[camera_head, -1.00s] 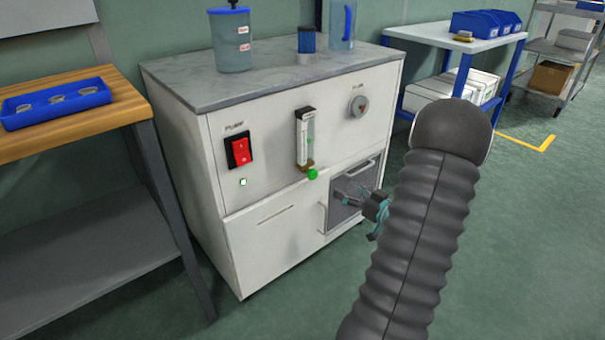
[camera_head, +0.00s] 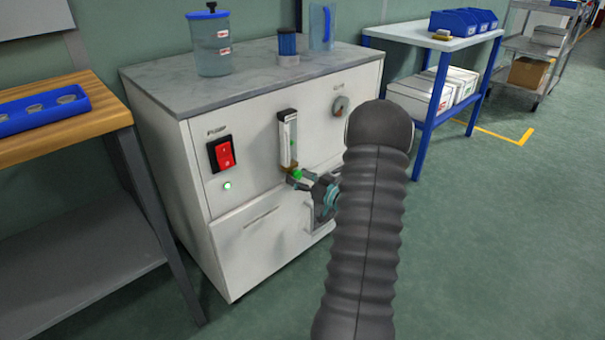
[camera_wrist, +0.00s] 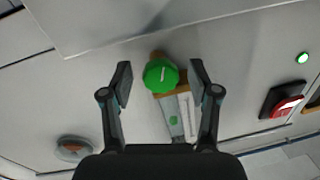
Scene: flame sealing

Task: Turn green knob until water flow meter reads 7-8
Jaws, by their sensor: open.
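The green knob (camera_wrist: 161,75) sits at the end of the flow meter, between my two open fingers in the wrist view, with a gap on each side. In the head view the green knob (camera_head: 297,174) shows at the bottom of the upright flow meter (camera_head: 288,138) on the white cabinet's front. My gripper (camera_head: 300,180) is open at the knob; its fingertips (camera_wrist: 160,80) flank it in the wrist view. The meter's tube (camera_wrist: 187,115) shows a green float, but its scale is too small to read.
The white cabinet (camera_head: 262,235) has a red power switch (camera_head: 221,153) with a lit green light (camera_head: 227,185) below it, and a round dial (camera_head: 340,106) at right. A wooden bench (camera_head: 95,128) stands left, a blue-framed table (camera_head: 415,40) right.

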